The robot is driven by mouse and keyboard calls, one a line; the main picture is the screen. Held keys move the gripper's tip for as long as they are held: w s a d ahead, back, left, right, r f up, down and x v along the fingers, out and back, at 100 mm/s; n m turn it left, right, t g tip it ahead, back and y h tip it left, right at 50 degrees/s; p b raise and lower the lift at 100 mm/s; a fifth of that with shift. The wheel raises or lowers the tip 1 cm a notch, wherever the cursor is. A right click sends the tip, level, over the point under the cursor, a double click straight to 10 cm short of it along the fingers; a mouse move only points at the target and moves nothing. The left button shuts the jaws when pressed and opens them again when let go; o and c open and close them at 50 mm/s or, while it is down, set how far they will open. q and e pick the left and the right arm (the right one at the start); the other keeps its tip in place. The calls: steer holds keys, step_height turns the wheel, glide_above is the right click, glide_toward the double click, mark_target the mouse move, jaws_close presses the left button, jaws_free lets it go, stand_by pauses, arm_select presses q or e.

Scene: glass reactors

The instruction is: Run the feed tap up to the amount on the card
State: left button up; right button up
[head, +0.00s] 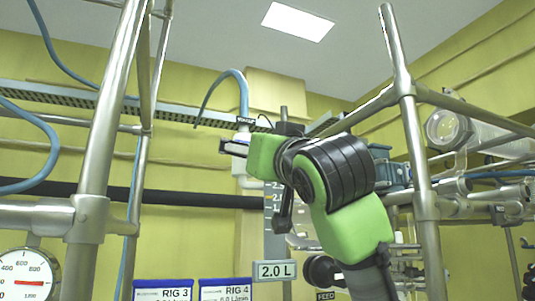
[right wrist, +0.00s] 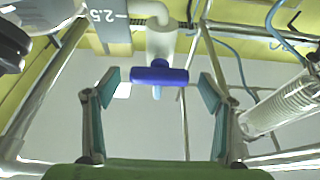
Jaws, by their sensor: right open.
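A blue tap handle (right wrist: 160,75) sits crosswise on a white tap body (right wrist: 162,40) in the right wrist view. My right gripper (right wrist: 160,90) is open, with one finger on each side of the blue handle and visible gaps to both. In the head view my right gripper (head: 232,148) is at a white fitting near a blue hose; the blue handle cannot be made out there. A card (head: 275,271) reads 2.0 L. A grey graduated scale (head: 273,230) stands above it, partly hidden by my right arm. My left gripper is not in view.
Steel frame posts stand at the left (head: 108,110) and right (head: 415,140) of my right arm. A pressure gauge (head: 28,275) is at lower left. Signs for RIG 3 (head: 163,291) and RIG 4 (head: 225,291) are below. A FEED label (head: 326,296) is at the bottom.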

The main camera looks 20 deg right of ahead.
steer(key=v, duration=0.9)
steer(key=shift+f, duration=0.15)
